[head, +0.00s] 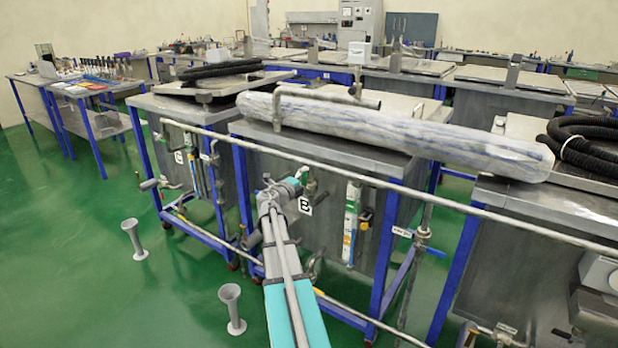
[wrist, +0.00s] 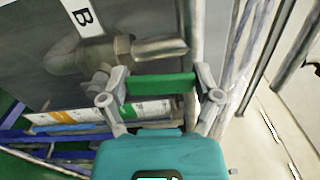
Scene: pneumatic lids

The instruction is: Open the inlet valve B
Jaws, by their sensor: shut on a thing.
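Inlet valve B shows in the wrist view as a grey-brown metal body (wrist: 105,52) with a tapering metal spout, just under the white label B (wrist: 82,16). A green bar-shaped handle (wrist: 160,84) lies below the spout, spanning between the fingertips of my gripper (wrist: 154,78). My gripper is shut on this green handle, with one finger at each end. In the head view my gripper (head: 283,188) is beside the label B (head: 305,206) at the front of the middle tank. There it largely hides the valve and its handle.
A long pipe (head: 370,180) runs across the tank fronts, close to my gripper. Blue-framed metal tanks (head: 365,152) stand behind it. A plastic-wrapped roll (head: 400,133) lies on top. Two grey funnel-shaped stands (head: 232,308) are on the green floor. The floor at left is open.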

